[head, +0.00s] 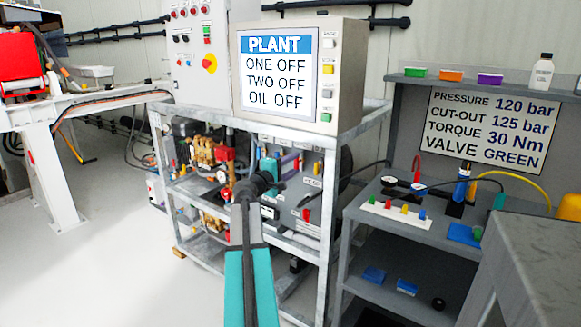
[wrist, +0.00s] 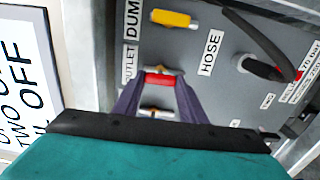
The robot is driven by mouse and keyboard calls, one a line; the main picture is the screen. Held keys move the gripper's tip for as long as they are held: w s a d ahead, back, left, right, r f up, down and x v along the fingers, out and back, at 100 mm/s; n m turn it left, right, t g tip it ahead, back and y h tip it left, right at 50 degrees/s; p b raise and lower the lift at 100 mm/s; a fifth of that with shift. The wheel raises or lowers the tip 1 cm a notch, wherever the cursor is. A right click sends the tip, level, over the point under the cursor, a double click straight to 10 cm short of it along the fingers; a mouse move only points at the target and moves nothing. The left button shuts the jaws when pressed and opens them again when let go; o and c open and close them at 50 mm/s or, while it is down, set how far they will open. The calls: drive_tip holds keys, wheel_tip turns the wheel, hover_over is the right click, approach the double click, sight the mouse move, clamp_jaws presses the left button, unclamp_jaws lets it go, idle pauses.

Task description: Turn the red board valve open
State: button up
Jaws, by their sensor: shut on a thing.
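The red board valve (wrist: 158,79) is a small red handle on a brass body, on a grey board. In the wrist view it sits between the two fingertips of my gripper (wrist: 160,84), which is shut on it. The handle lies across the picture there, and brass parts show above and below it. In the head view my gripper (head: 294,167) reaches in to the board inside the pump frame. Only a small bit of the red handle shows there, and the arm hides much of the board.
A yellow valve handle (wrist: 171,19) is close by on the board, beside the DUMP label. A HOSE label (wrist: 211,53) and a black hose (wrist: 268,68) are to the right. The PLANT screen (head: 278,72) stands above. A grey bench (head: 400,215) with small parts is at right.

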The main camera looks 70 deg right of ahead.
drive_tip(key=shift+w+r, duration=0.15)
drive_tip(key=o, duration=1.1)
drive_tip(key=shift+d, duration=0.1)
drive_tip(key=shift+c, duration=0.2)
drive_tip(key=shift+a, duration=0.2)
drive_tip(key=shift+a, duration=0.85)
drive_tip(key=v, duration=1.2)
drive_tip(key=shift+w, duration=0.2)
